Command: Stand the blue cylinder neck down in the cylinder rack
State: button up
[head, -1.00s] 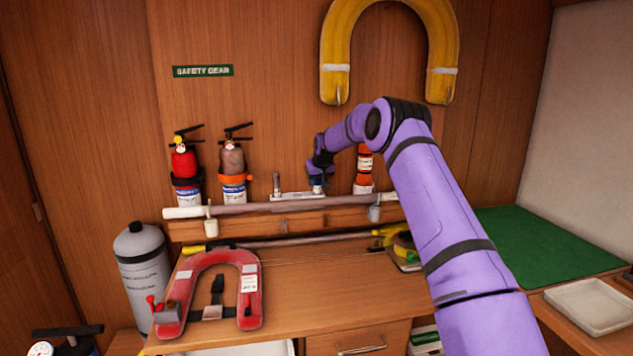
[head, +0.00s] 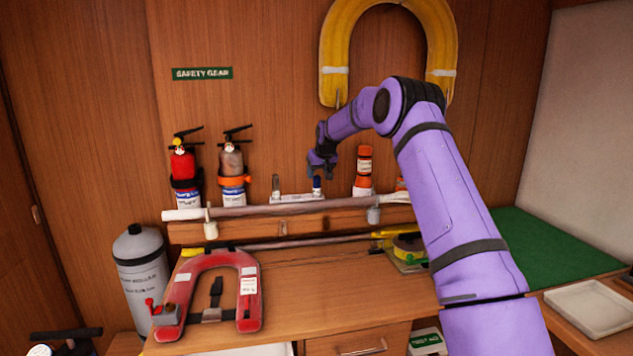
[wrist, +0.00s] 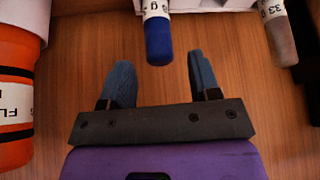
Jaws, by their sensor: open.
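The blue cylinder (head: 317,183) stands upright in the white cylinder rack (head: 297,197) on the back shelf, at the rack's right end. In the wrist view the blue cylinder (wrist: 158,42) shows a smooth rounded blue end and a white label band; its neck is out of sight. A grey cylinder (head: 276,184) stands at the rack's left end and also shows in the wrist view (wrist: 282,40). My gripper (head: 321,174) is open and empty, just above the blue cylinder. In the wrist view its fingers (wrist: 161,80) are spread to either side of the blue end, apart from it.
An orange flare container (head: 364,166) stands close right of the rack. Two extinguishers (head: 185,165) (head: 232,165) stand to the left. A pole (head: 290,207) runs along the shelf front.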

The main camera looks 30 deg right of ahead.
jog(key=s+a+r, duration=0.4)
jog(key=s+r, duration=0.3)
jog(key=r, duration=0.1)
jog(key=s+a+r, duration=0.5)
jog(key=s+r, duration=0.2)
jog(key=s+a+r+n, duration=0.1)
jog(key=s+a+r, duration=0.2)
jog(key=s, duration=0.6)
jog(key=s+a+r, duration=0.3)
jog(key=s, duration=0.5)
jog(key=s+a+f, duration=0.1)
jog(key=s+f, duration=0.1)
jog(key=s, duration=0.8)
jog(key=s+a+f, duration=0.2)
jog(key=s+f, duration=0.1)
jog(key=s, duration=0.8)
jog(key=s+a+f, duration=0.2)
jog(key=s, duration=0.8)
jog(key=shift+s+f+g+y, duration=0.3)
jog(key=shift+s+g, duration=0.1)
